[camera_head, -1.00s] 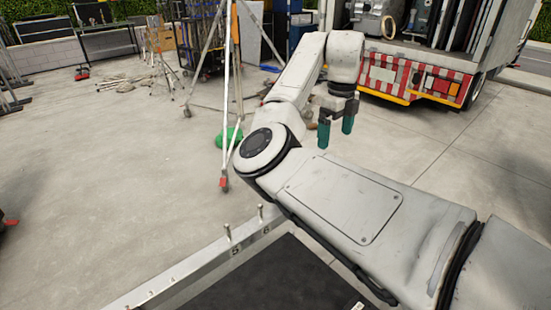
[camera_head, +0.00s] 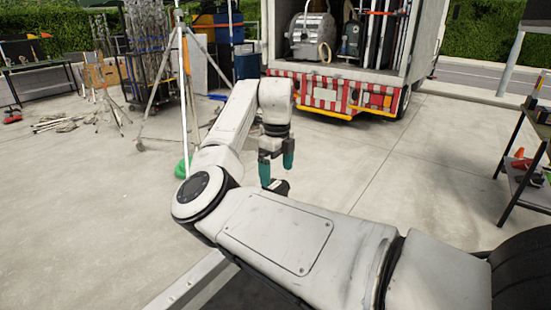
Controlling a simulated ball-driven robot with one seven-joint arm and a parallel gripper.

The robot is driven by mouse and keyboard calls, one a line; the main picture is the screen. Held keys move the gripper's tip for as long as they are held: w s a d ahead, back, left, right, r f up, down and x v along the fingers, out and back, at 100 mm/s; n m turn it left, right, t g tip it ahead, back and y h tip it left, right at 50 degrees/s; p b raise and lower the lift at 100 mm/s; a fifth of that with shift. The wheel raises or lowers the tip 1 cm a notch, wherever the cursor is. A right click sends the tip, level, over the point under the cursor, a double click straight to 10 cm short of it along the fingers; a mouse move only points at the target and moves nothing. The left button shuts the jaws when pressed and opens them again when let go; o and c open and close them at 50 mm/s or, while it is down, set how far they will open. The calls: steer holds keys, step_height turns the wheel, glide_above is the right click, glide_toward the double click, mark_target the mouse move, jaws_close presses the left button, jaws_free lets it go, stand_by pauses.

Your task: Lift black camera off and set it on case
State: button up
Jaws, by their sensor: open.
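My gripper (camera_head: 276,168) hangs open near the middle of the view, its two teal fingers pointing down with nothing between them. A small dark object (camera_head: 281,187) shows just below the fingers, partly hidden behind my forearm. I cannot tell whether it is the black camera or whether the fingers are near it in depth. I cannot make out a case that is clearly the one named.
A truck with an open rear (camera_head: 335,95) stands at the back, loaded with gear. A tripod (camera_head: 183,90) stands behind my arm at left. A dark shelf table (camera_head: 530,175) is at right. Open concrete (camera_head: 420,170) lies between the truck and that table.

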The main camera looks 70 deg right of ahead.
mark_target(277, 183)
step_height(277, 183, down, 7)
steer(key=shift+f+p, duration=0.1)
steer(key=shift+p, duration=0.4)
steer(key=c, duration=1)
steer(key=o, duration=0.6)
steer(key=c, duration=0.3)
steer(key=shift+c, duration=0.2)
steer(key=shift+r+p, duration=1.05)
steer(key=shift+r, duration=0.3)
steer(key=shift+r+p, duration=1.95)
steer(key=shift+r, duration=0.55)
